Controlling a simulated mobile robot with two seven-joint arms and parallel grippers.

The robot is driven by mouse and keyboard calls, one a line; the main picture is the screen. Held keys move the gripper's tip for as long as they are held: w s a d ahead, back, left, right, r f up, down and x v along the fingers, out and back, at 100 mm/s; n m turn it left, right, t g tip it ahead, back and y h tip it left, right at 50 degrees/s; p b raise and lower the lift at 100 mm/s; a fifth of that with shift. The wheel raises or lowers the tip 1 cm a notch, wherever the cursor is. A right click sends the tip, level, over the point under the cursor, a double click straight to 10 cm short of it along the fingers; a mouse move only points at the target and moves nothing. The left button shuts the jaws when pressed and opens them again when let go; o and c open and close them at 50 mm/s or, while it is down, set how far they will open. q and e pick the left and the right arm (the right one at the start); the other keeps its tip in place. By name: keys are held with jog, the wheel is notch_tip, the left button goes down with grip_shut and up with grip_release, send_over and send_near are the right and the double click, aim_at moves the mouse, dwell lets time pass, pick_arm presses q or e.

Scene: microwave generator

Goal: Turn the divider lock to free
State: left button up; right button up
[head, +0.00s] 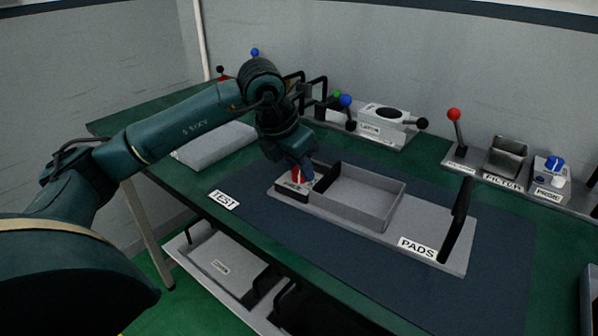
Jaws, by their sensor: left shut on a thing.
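The divider lock (297,174) shows as a small red part on a grey block (291,192) at the left end of a grey fixture. My left gripper (299,180) points down onto it and is shut on the red part. The fingers hide much of the lock, so which way it is turned cannot be read. The grey tray (390,225) of the fixture sits just right of the block and looks empty. My right gripper is not in view.
A "TEST" label (224,200) lies left of the block and a "PADS" label (417,247) at the fixture's right end, beside a black upright handle (458,218). Levers with red (454,115) and blue (345,101) knobs stand along the back. The dark mat (500,262) is clear at right.

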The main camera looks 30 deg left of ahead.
pick_arm(q)
jog(key=m, duration=0.2)
jog(key=m+h, duration=0.1)
jog(key=m, duration=0.1)
jog(key=shift+a+m+g+h, duration=0.1)
jog(key=shift+m+g+h, duration=0.2)
jog(key=shift+g, duration=0.1)
dwell(0.4)
jog(key=o, duration=1)
jog(key=v, duration=1.3)
jog(key=shift+r+p, duration=0.1)
jog(key=shift+p, duration=0.25)
jog(key=shift+w, duration=0.1)
